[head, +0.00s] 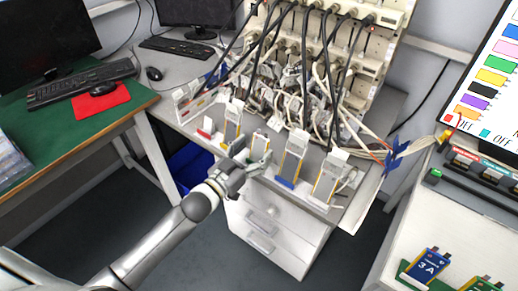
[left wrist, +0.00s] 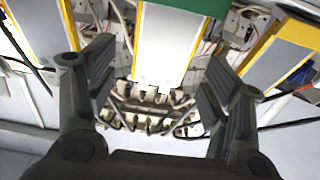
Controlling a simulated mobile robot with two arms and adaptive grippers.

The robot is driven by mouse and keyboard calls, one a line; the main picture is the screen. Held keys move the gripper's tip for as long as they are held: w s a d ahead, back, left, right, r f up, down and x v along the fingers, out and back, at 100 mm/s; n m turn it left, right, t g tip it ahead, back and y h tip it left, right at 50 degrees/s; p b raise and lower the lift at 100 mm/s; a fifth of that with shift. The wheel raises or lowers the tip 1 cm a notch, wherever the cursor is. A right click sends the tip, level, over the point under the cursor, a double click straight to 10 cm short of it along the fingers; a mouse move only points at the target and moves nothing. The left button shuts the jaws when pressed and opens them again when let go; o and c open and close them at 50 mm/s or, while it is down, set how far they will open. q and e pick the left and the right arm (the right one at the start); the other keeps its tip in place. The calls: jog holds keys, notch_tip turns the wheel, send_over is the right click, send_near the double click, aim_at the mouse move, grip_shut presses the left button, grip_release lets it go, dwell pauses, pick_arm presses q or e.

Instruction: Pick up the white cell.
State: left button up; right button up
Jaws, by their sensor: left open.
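A pale white-silver cell (left wrist: 166,42) with a yellow edge stands between the two fingers of my left gripper (left wrist: 158,88) in the left wrist view. The fingers are spread wide, with gaps on both sides of the cell. In the head view the left gripper (head: 254,164) is at the front edge of the grey bench, just in front of a pale upright cell (head: 260,146). The gripper partly hides the lower part of that cell. My right gripper is not in view.
More upright cells stand close by, one to the left (head: 232,124) and two to the right (head: 294,156) (head: 327,178). Black cables and wiring hang from the rack (head: 372,62) behind. A white drawer unit (head: 268,228) is below the bench. A blue cell marked 3A (head: 427,264) lies at lower right.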

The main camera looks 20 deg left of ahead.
aim_at(259, 146)
pick_arm(q)
jog(key=shift+x, duration=1.55)
jog(key=shift+c, duration=0.2)
jog(key=c, duration=1)
jog(key=shift+r, duration=0.1)
